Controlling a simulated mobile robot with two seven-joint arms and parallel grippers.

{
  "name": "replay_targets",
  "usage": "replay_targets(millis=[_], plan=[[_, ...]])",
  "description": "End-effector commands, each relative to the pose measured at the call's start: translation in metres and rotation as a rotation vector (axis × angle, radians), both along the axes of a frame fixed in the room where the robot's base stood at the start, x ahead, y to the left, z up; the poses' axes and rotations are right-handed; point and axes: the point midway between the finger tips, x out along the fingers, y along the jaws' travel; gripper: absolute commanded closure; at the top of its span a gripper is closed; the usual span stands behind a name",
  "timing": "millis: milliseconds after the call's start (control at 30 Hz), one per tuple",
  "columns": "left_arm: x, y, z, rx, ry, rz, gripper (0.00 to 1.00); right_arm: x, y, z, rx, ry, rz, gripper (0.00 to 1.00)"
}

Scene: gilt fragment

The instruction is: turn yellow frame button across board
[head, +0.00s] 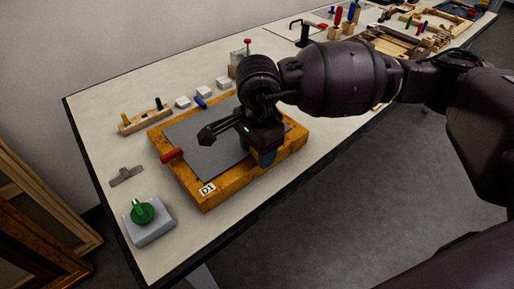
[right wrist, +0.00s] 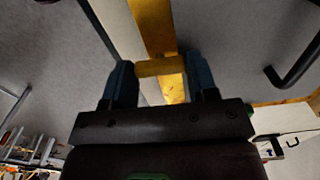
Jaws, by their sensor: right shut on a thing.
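The yellow button (right wrist: 160,67) shows in the right wrist view as a short bar between my right gripper's blue fingers (right wrist: 162,82). It lies crosswise to the wooden rail; I cannot tell whether its end overlaps the board. In the head view my right gripper (head: 264,157) is at the right rail of the orange wooden frame (head: 237,191) and hides the yellow button. The frame, labelled D1, lies flat with a grey board (head: 205,160) in it. A red button (head: 171,155) is at the left rail and a blue button (head: 200,102) at the far rail. My left gripper is out of view.
A dark bent handle (head: 220,129) stands over the board. A green knob on a grey box (head: 148,222), a scraper (head: 126,176), a wooden tool rack (head: 144,117) and white blocks (head: 203,94) surround the frame. The table's front edge is close to the right rail.

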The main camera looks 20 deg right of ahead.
Motion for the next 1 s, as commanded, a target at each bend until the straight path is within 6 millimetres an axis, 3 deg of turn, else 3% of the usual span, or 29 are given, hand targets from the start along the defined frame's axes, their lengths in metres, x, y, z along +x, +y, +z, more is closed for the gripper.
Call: replay_targets(millis=[667, 700, 800, 867, 1000], plan=[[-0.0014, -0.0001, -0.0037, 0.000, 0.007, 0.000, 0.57, -0.0004, 0.0003, -0.0001, 0.001, 0.000, 0.065, 0.71], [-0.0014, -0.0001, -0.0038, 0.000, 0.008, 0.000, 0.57, -0.0004, 0.0002, -0.0001, 0.001, 0.000, 0.065, 0.44], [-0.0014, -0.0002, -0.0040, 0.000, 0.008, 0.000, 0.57, -0.0004, 0.0002, -0.0001, 0.001, 0.000, 0.065, 0.29], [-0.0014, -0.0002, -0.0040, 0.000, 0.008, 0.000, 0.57, -0.0003, 0.0002, -0.0001, 0.001, 0.000, 0.064, 0.21], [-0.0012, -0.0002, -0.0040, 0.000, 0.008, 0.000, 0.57, -0.0003, 0.0001, -0.0001, 0.000, 0.000, 0.063, 0.21]])
